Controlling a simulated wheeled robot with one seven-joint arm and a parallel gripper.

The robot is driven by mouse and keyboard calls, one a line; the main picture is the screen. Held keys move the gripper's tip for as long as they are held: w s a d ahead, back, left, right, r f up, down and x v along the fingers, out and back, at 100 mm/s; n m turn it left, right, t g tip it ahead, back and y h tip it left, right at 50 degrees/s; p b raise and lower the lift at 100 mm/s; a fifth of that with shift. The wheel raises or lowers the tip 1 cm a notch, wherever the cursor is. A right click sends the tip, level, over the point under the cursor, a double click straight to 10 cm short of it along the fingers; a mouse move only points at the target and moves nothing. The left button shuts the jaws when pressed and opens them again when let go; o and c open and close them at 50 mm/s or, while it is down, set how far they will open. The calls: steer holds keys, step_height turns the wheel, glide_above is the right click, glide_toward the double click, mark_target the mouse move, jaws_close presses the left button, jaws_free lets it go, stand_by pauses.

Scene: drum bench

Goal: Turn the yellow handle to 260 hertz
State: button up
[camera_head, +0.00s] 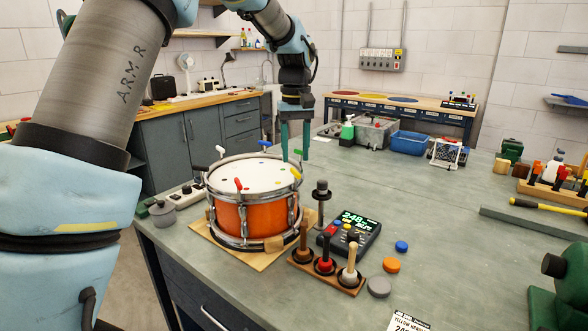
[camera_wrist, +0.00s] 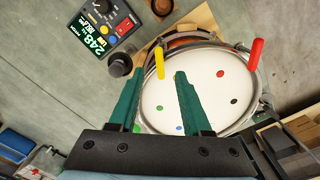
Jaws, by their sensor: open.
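The orange drum (camera_head: 240,218) stands on a wooden board on the bench, with coloured handles around its white head. The yellow handle (camera_head: 296,174) is at the drum's right rim; in the wrist view the yellow handle (camera_wrist: 160,62) lies just beyond my fingertips. My gripper (camera_head: 295,155) points down above the drum's far right rim. It is open and empty; in the wrist view my gripper (camera_wrist: 155,84) has its two green fingers apart, not around the handle. The tuner (camera_head: 352,231) beside the drum reads about 248; the tuner (camera_wrist: 105,22) also shows in the wrist view.
A dark-topped post (camera_head: 320,200) stands close to the yellow handle, between drum and tuner. The red handle (camera_head: 238,185) sits on the near rim.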

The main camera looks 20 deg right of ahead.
mark_target(295, 170)
step_height(295, 170, down, 6)
steer(key=shift+r+p, duration=0.1)
steer(key=shift+p, duration=0.5)
steer(key=shift+c, duration=0.2)
jaws_close()
